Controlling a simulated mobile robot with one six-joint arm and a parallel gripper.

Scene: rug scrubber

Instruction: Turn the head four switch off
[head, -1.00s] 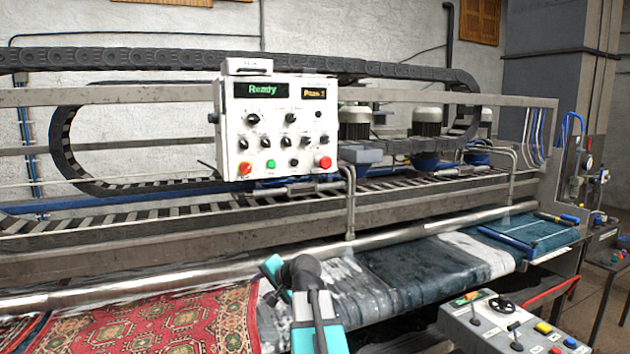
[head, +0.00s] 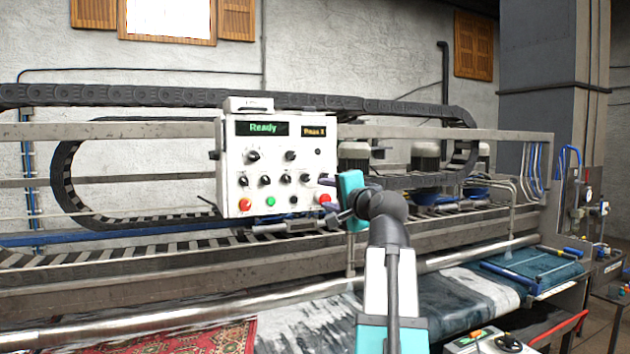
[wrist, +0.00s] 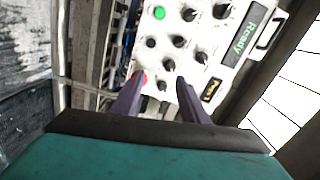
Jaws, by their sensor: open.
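The white control panel (head: 277,165) hangs on the machine's frame with a lit "Ready" display. It carries several black rotary switches, including a row of small ones below two larger ones. The switch labels are too small to read, so I cannot tell for certain which is head four; the right-hand switch of that row (head: 304,178) shows just left of my gripper. My gripper (head: 330,197) is at the panel's lower right edge. In the wrist view my gripper (wrist: 160,82) is open, its two dark fingers pointing at the panel's switches (wrist: 168,64), with nothing held.
A red button (head: 245,204) and a green button (head: 270,202) sit low on the panel; another red one at lower right is partly behind my gripper. A metal rail (head: 150,300) and a patterned rug (head: 200,340) lie below. A grey console (head: 490,343) stands at lower right.

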